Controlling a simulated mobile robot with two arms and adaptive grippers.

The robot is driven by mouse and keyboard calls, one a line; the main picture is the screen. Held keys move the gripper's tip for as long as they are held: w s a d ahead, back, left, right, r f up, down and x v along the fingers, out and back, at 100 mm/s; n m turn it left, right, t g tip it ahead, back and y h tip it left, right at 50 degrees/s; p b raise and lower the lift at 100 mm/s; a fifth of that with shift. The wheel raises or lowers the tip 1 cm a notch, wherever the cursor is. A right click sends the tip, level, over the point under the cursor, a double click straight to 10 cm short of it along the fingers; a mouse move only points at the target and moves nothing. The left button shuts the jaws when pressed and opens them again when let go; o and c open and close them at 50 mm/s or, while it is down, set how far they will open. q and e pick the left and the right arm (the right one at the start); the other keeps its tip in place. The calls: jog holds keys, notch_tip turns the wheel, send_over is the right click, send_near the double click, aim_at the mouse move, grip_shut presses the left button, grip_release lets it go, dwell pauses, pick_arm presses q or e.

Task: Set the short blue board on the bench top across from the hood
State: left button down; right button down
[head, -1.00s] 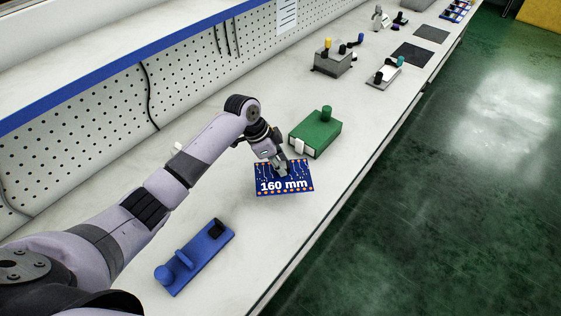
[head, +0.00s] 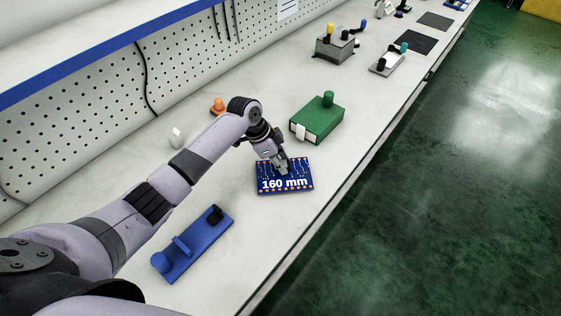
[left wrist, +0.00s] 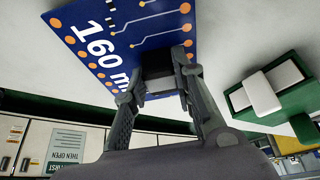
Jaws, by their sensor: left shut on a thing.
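The blue board (head: 285,185) is marked "160 mm" and has orange dots along its edges. My left gripper (head: 281,166) is shut on its far edge in the head view. In the left wrist view the fingers (left wrist: 160,85) pinch the edge of the board (left wrist: 150,22). The board is over the bench top (head: 330,175); I cannot tell whether it touches it. My right gripper is not in view. No hood can be made out for certain.
A green box with a knob (head: 318,120) stands just beyond the board. A blue fixture (head: 185,252) lies nearer, to the left. A grey box (head: 335,46) and dark mats (head: 408,40) are farther back. Bare bench lies right of the board, up to the front edge.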

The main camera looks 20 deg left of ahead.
pick_arm(q)
jog(key=shift+f+b, duration=0.3)
jog(key=shift+f, duration=0.2)
jog(key=c, duration=1.2)
grip_release()
jog(key=shift+c, duration=0.2)
jog(key=v, duration=1.2)
